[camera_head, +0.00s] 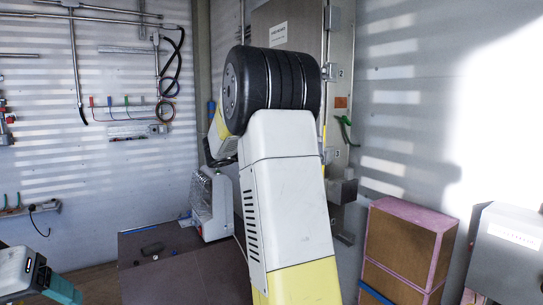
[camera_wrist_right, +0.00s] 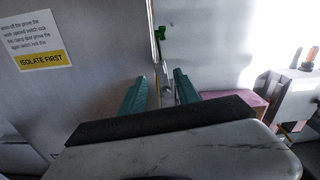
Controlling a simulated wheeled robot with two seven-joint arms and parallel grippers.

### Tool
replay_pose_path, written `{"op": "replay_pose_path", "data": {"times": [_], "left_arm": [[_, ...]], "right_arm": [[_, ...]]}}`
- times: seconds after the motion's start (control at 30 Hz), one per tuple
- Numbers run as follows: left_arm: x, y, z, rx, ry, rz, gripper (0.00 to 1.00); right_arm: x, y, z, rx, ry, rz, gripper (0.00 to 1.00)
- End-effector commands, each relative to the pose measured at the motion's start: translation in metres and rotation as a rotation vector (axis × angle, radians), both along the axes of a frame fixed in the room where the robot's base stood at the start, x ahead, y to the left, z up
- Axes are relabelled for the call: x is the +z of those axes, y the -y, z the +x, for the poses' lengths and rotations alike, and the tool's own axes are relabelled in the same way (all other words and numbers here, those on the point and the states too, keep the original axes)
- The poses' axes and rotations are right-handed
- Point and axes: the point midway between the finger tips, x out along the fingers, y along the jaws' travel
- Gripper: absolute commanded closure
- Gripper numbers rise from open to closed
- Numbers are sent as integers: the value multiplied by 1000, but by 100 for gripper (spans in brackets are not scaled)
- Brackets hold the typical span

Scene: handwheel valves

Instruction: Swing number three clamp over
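A tall grey cabinet (camera_head: 290,35) stands behind my right arm, with metal clamp-like fittings (camera_head: 331,72) along its right edge. A green handle (camera_head: 346,124) sticks out at that edge, and it shows in the right wrist view (camera_wrist_right: 160,36). In the head view my right arm hides this gripper. My left gripper (camera_head: 64,290) is partly visible at lower left, its fingers unclear.
Pink-edged brown boxes (camera_head: 408,245) and a grey box (camera_head: 509,250) stand at right. A white device (camera_head: 212,205) sits on a dark surface (camera_head: 185,275). An "ISOLATE FIRST" sign (camera_wrist_right: 40,60) is on the panel. Pipes and hoses (camera_head: 165,75) line the left wall.

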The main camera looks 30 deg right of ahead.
Motion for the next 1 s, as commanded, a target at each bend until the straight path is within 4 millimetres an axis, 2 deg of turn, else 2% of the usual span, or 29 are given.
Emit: {"op": "replay_pose_path", "data": {"times": [0.43,0.83,0.87,1.0], "left_arm": [[0,0,0,0,0,0,28],[0,0,0,0,0,0,28],[0,0,0,0,0,0,28],[0,0,0,0,0,0,28]], "right_arm": [[0,55,4,-2,1,0,62],[0,55,5,2,1,1,62],[0,55,5,1,1,1,64],[0,55,5,1,1,1,91]]}}
